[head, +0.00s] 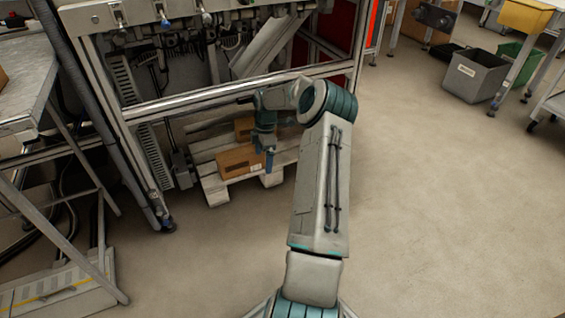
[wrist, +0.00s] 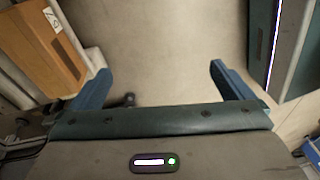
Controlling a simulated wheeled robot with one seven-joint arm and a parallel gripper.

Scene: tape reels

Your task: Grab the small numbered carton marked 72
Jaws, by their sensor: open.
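Two small brown cartons sit on a pale wooden pallet (head: 215,187) under the steel frame. The front carton (head: 238,162) has a small label on its side. The rear carton (head: 243,127) is partly hidden by my arm. No number can be read on either, so I cannot tell which is marked 72. My gripper (head: 264,156) points down beside the right end of the front carton. In the wrist view my gripper (wrist: 160,72) is open, with bare floor between its blue fingers. A brown carton (wrist: 45,50) with a white label lies outside the left finger.
The machine frame's crossbar (head: 235,92) and its left post (head: 125,135) stand close around the pallet. A metal table (head: 30,75) is at the left. A grey bin (head: 474,76) stands at the far right. The floor (head: 440,200) on the right is clear.

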